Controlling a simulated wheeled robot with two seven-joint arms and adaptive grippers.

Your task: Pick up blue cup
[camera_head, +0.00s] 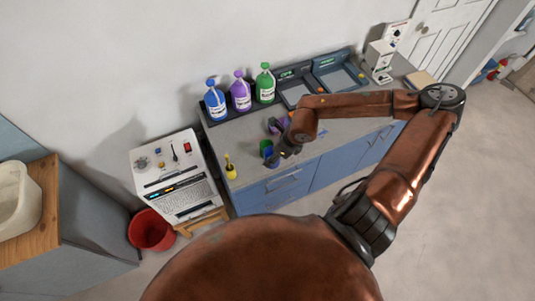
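A small blue cup (268,152) stands near the front edge of the grey counter, with a green cup-like shape (265,144) right behind it or at its rim; I cannot tell which. My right arm reaches in from the right across the counter. My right gripper (273,160) is at the blue cup, at its lower right, and partly covers it. The gripper is dark and too small to show whether its fingers are apart or touch the cup. My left gripper is out of view.
Blue, purple and green bottles (240,95) line the counter's back, beside dark trays (339,76). A yellow bottle (230,169) stands left of the cup. A white machine (175,175) and red bucket (151,231) are farther left.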

